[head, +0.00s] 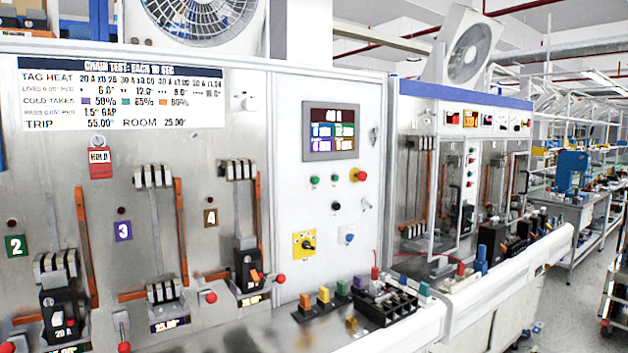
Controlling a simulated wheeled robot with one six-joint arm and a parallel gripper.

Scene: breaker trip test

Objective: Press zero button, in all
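The test panel (285,160) carries several controls, and I cannot tell from any readable label which one is the zero button. A black knob or button (336,205) is lower. A blue button (347,236) on a pale plate sits lower still, right of a yellow-plated rotary switch (305,244). The display shows "40 A" above coloured cells. My gripper is not in view.
Breakers stand in numbered bays at left, one (58,312) by plate 2 (15,246), another (249,270) by plate 4 (210,218). Red-knobbed levers (210,297) stick out. Coloured blocks (323,296) and a black terminal block (386,304) crowd the front ledge. Clear floor (570,310) lies right.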

